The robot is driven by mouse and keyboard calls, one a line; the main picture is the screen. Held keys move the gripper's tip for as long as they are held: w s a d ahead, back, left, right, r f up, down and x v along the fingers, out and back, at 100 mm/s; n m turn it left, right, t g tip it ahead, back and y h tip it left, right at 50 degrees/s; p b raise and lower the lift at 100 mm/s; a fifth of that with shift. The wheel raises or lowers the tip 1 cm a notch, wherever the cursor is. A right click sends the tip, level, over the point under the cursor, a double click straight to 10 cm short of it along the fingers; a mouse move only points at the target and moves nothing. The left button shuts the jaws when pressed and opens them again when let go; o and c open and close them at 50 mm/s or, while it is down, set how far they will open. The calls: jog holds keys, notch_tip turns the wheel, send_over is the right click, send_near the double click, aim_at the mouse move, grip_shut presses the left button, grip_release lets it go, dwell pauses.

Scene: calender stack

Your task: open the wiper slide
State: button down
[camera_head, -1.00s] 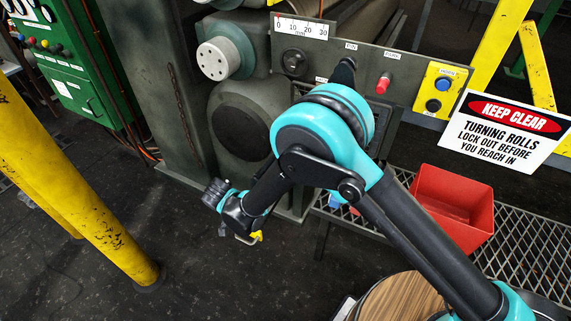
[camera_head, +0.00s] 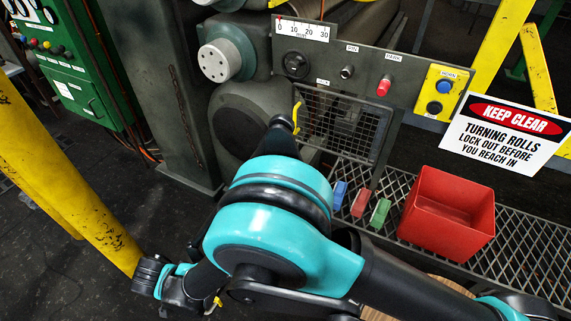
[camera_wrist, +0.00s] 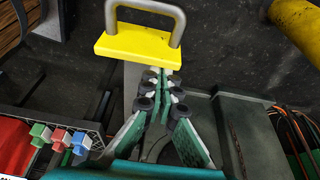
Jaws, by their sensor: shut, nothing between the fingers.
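In the wrist view, a yellow block with a grey U-shaped handle (camera_wrist: 140,45) looks like the end of the wiper slide. A pale grey bar (camera_wrist: 132,88) runs down from it toward the machine. My gripper (camera_wrist: 163,78) is shut and empty, its fingertips close against the block's machine-side edge, outside the U. I cannot tell whether they touch. In the head view, a small yellow piece (camera_head: 217,302) shows by my wrist at the bottom. My arm hides the rest of the slide and the fingers.
A red bin (camera_head: 450,215) and blue, red and green blocks (camera_head: 359,203) stand on a mesh shelf (camera_head: 515,235). A wire guard (camera_head: 350,125) and control panel are behind. A yellow post (camera_head: 75,200) stands left. Dark floor (camera_head: 75,285) is open between.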

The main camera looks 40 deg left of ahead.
jog(key=shift+s+d, duration=0.15)
jog(key=shift+s, duration=0.5)
jog(key=shift+s+d, duration=0.15)
jog(key=shift+s, duration=0.5)
jog(key=shift+w, duration=0.15)
